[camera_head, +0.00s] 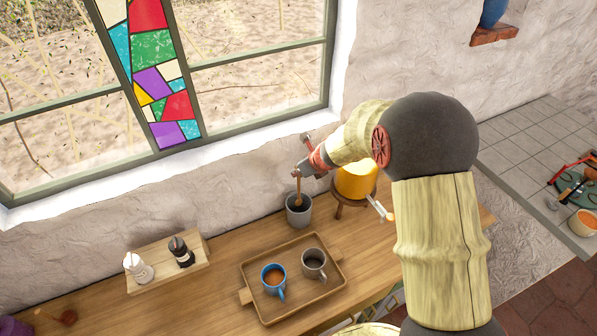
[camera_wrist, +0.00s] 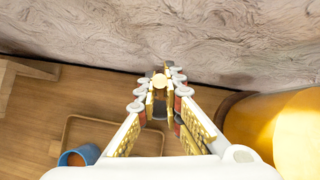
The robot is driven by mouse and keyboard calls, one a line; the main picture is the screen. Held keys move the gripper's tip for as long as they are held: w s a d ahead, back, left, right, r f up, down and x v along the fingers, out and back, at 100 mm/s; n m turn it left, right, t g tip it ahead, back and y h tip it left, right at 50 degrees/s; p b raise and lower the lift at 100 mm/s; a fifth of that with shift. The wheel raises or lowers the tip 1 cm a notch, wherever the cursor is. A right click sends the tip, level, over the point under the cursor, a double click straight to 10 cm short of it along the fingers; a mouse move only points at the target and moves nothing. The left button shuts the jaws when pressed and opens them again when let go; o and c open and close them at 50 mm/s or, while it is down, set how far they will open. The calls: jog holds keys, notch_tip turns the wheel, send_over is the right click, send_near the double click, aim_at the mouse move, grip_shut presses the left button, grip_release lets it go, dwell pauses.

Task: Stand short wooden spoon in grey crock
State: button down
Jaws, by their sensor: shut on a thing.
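The short wooden spoon (camera_head: 298,190) hangs roughly upright below my gripper (camera_head: 298,173), which is shut on its upper part. The grey crock (camera_head: 299,217) stands on the wooden counter by the wall, directly beneath. The spoon's lower end appears at or inside the crock's mouth; whether it touches the bottom is hidden. In the wrist view, the pale round end of the spoon (camera_wrist: 159,81) shows between the fingertips of my gripper (camera_wrist: 161,88). The crock is mostly hidden by the fingers there.
A wooden tray (camera_head: 261,314) with a blue mug (camera_head: 273,279) and a grey mug (camera_head: 314,264) lies in front. A yellow container (camera_head: 356,182) on a stool stands close right. Bare counter (camera_head: 225,228) lies between.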

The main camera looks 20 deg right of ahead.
jog(key=shift+f+b, duration=1.75)
jog(key=shift+f, duration=0.45)
jog(key=c, duration=1.8)
grip_release()
jog(key=shift+c, duration=0.2)
jog(key=shift+r, duration=0.1)
send_near(298, 180)
jog(key=shift+s+d+r, duration=0.3)
jog(key=shift+d+r, duration=0.15)
